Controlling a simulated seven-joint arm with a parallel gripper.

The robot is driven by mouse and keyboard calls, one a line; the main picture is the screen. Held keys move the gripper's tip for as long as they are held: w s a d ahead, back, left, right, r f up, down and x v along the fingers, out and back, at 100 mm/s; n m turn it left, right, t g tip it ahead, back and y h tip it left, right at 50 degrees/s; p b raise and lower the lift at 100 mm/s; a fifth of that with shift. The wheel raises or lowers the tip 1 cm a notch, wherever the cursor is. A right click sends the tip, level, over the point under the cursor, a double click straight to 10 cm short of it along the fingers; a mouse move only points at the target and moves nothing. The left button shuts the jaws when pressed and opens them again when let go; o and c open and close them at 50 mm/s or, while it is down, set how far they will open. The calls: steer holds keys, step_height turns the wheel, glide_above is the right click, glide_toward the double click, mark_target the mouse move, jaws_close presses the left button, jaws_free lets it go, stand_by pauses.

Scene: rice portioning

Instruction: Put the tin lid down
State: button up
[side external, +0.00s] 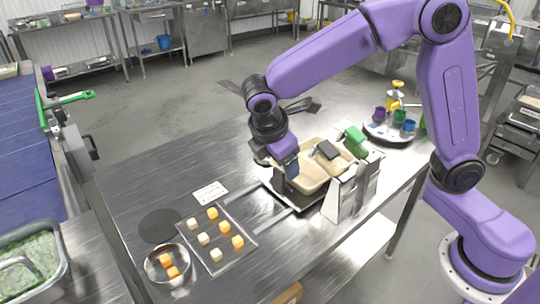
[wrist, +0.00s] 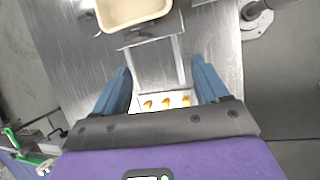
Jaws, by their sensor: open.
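I cannot clearly make out a tin lid. A beige rectangular tin (side external: 312,186) stands on the table under my arm, with a dark block (side external: 327,150) at its far right part. The tin also shows at the top edge of the wrist view (wrist: 130,14). My gripper (side external: 289,168) is at the left side of the tin, low beside its rim. In the wrist view my gripper (wrist: 163,82) has its two blue fingers wide apart, with nothing visible held between them. Whether the fingers touch the tin cannot be told.
A tray (side external: 237,262) of orange and pale cubes lies to the left, beside a metal bowl (side external: 150,275) with orange cubes. A dark round mat (side external: 160,225) and white card (side external: 210,193) lie behind. A metal stand (side external: 345,199) closely flanks the tin. The table's back left is clear.

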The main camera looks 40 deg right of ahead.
steer(key=w+f+n+h, duration=0.2)
steer(key=w+f+h, duration=0.25)
steer(key=w, duration=0.55)
steer(key=w+f+n+h, duration=0.1)
steer(key=w+f+h, duration=0.3)
steer(key=w, duration=0.6)
steer(key=shift+y, duration=0.55)
steer(key=x, duration=1.7)
steer(key=shift+w+d+f, duration=0.2)
steer(key=shift+w, duration=0.1)
steer(key=c, duration=1.3)
